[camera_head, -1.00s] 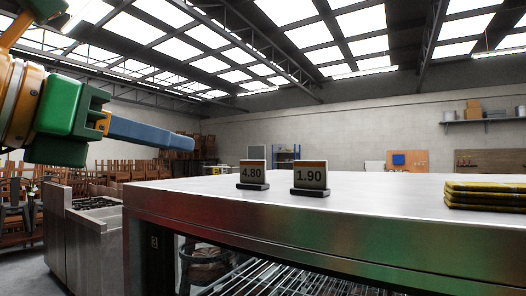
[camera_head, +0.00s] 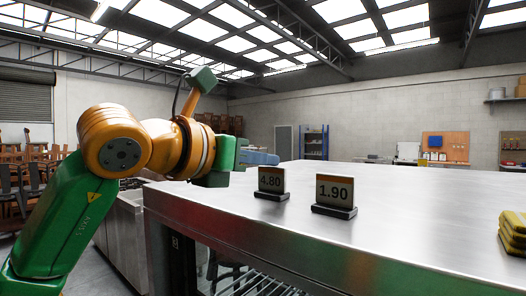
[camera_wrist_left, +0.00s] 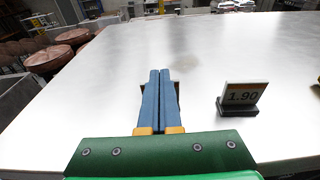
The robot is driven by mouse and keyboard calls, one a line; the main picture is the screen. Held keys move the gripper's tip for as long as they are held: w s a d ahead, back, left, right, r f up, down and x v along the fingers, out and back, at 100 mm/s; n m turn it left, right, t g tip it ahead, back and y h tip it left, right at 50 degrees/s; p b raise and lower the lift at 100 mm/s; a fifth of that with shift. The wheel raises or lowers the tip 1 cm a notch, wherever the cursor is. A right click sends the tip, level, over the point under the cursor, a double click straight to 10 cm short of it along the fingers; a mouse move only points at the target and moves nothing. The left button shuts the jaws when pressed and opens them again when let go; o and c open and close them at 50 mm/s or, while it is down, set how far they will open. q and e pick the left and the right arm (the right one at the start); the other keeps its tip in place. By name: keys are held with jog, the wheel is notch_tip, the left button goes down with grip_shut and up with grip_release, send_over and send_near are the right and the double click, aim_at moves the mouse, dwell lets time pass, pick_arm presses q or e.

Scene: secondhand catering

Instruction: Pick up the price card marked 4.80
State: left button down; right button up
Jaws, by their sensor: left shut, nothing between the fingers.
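The price card marked 4.80 (camera_head: 271,180) stands upright in a dark base near the edge of the steel top (camera_head: 400,205). My left gripper (camera_head: 270,158) is shut and empty, its blue fingers reaching in from the left at the height of the card's upper edge. In the head view I cannot tell whether they touch the card. In the left wrist view the shut fingers (camera_wrist_left: 160,76) cover most of a small card-like thing, of which only slivers show at their sides. My right gripper is not in view.
A second price card, marked 1.90 (camera_head: 334,190), stands just right of the 4.80 card; it also shows in the left wrist view (camera_wrist_left: 243,96). Folded yellow cloths (camera_head: 514,230) lie at the right edge. The steel top behind the cards is clear.

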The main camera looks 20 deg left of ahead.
pick_arm(q)
jog(key=shift+s+f, duration=0.2)
jog(key=shift+f, duration=0.15)
jog(key=shift+s+a, duration=0.15)
jog(key=shift+s, duration=0.25)
jog(key=f+b+v, duration=0.1)
jog(key=b+v, duration=0.1)
jog(key=v, duration=0.5)
jog(key=shift+s+b, duration=0.15)
jog(key=shift+b, duration=0.25)
jog(key=shift+a, duration=0.1)
